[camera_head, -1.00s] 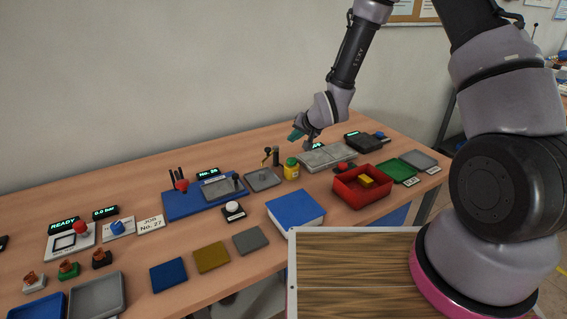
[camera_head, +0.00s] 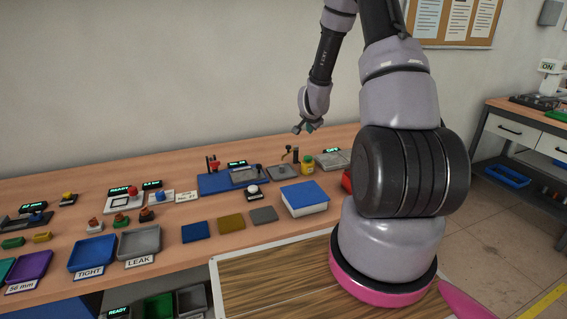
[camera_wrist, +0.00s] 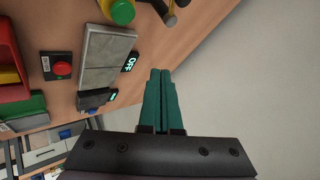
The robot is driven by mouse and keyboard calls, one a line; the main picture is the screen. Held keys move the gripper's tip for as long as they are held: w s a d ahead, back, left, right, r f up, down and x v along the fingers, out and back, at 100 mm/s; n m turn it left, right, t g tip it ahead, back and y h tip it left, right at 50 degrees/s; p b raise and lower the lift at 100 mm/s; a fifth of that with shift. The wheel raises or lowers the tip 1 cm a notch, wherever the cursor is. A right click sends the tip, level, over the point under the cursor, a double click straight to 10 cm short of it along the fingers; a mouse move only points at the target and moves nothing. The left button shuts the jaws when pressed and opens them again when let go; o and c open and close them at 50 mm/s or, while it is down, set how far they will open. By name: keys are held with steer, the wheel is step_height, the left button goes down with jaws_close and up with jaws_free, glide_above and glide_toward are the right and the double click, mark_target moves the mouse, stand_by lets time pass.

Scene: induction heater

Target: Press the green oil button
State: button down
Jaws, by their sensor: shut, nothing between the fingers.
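A yellow bottle with a green top (camera_head: 307,160) stands on the wooden bench, right of a small grey tray. My gripper (camera_head: 305,127) is in the air above and behind the bottle in the head view. In the wrist view its green fingers (camera_wrist: 160,72) are together and empty, pointing toward the bench edge and the wall, apart from the bottle.
A grey slab block (camera_wrist: 104,58) with an OFF display (camera_wrist: 130,62) lies near the fingers. A red button (camera_wrist: 62,68), a red bin (camera_wrist: 8,50) and a green tray (camera_wrist: 22,106) are left of it. A black lever (camera_head: 295,155) stands left of the bottle. A wall (camera_head: 200,70) rises behind the bench.

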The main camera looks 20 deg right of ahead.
mark_target(308, 158)
steer(key=shift+a, duration=0.2)
steer(key=shift+f, duration=4.4)
steer(key=shift+f, duration=0.15)
steer(key=shift+f, duration=0.25)
steer(key=shift+f, duration=0.5)
steer(key=shift+r, duration=0.9)
